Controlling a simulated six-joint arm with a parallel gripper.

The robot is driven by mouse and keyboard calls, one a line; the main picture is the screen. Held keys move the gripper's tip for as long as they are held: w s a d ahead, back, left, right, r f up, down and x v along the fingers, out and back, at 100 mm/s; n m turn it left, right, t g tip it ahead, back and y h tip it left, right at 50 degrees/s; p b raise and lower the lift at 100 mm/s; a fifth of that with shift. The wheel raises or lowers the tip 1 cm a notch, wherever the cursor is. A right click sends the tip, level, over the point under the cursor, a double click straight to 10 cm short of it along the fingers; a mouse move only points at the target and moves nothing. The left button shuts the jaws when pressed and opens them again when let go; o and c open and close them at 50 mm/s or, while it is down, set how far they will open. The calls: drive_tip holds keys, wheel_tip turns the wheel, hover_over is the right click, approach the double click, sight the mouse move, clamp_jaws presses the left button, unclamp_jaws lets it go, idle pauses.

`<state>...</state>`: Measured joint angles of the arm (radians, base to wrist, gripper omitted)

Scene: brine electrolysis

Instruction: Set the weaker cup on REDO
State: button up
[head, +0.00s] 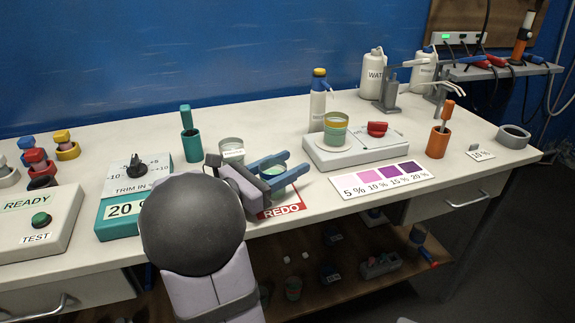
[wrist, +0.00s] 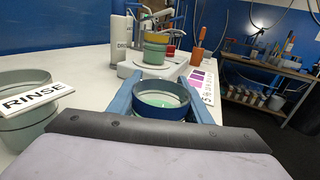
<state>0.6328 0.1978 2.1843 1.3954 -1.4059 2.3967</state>
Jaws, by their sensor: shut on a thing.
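My gripper (head: 297,163) is shut on a pale green cup (head: 276,174), its blue fingers on either side. In the wrist view the held cup (wrist: 162,99) is upright, has a dark blue band at the rim and holds pale green liquid. In the head view it is over or on the red REDO card (head: 283,211); I cannot tell if its base touches, as the gripper hides part of it. A second green cup (head: 335,133) with a yellow-orange band stands on the white device (head: 357,153) with a red knob, behind and right of my gripper.
The RINSE cup (head: 231,145) stands close left of my gripper. A teal holder (head: 191,145) stands behind it. The colour chart (head: 383,180) lies right of the REDO card. The teal TRIM box (head: 125,213) is to the left. The table's front edge is near the card.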

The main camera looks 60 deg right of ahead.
sight(263, 177)
drive_tip(key=shift+f+b, duration=0.15)
drive_tip(key=shift+b, duration=0.15)
drive_tip(key=o, duration=1.2)
drive_tip(key=shift+r+p, duration=0.2)
drive_tip(key=shift+p, duration=0.1)
drive_tip(key=shift+b+v, duration=0.55)
drive_tip(key=shift+v, duration=3.2)
